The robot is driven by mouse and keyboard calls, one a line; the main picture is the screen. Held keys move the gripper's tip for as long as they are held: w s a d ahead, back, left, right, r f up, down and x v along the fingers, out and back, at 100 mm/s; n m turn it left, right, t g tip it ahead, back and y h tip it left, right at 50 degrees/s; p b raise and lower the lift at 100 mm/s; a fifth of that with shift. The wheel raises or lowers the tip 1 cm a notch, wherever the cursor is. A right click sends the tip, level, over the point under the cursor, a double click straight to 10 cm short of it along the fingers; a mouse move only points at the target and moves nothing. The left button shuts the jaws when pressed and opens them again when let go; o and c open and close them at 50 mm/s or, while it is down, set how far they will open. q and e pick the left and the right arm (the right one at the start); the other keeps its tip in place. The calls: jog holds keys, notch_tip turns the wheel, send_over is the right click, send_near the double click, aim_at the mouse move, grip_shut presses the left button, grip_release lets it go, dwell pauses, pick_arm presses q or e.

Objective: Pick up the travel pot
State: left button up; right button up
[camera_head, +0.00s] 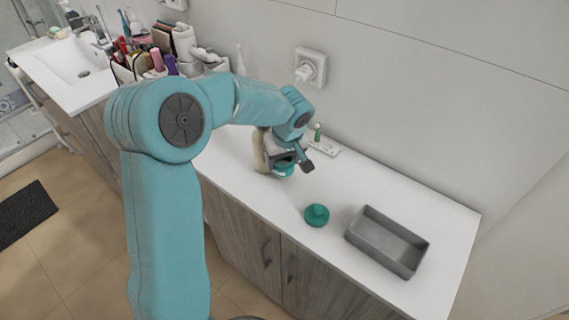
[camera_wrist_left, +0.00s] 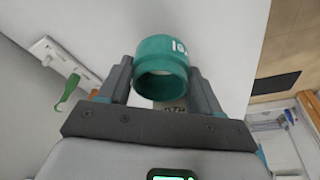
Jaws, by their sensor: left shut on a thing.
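The travel pot is a small teal-green open-topped cylinder (camera_wrist_left: 160,62) with white lettering, seen between the fingers in the left wrist view. In the head view its teal side (camera_head: 283,170) shows low beneath my left gripper (camera_head: 291,163), partly hidden by it. My left gripper also shows in the wrist view (camera_wrist_left: 160,84), with one finger on each side of the pot, shut on it. Whether the pot touches the counter I cannot tell. A separate teal round piece with a raised knob (camera_head: 317,214) lies on the counter. My right gripper is not in view.
A grey rectangular tray (camera_head: 360,237) stands empty at the right of the white counter (camera_head: 440,213). A beige item (camera_head: 261,152) is close behind my gripper. A white holder (camera_head: 325,149) with a green-handled item is near the wall. Cosmetics (camera_head: 160,62) crowd the far left.

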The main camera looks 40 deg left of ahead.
pick_arm(q)
jog(key=s+d+b, duration=0.2)
jog(key=s+b, duration=0.2)
jog(key=s, duration=1.3)
jog(key=shift+s, duration=0.2)
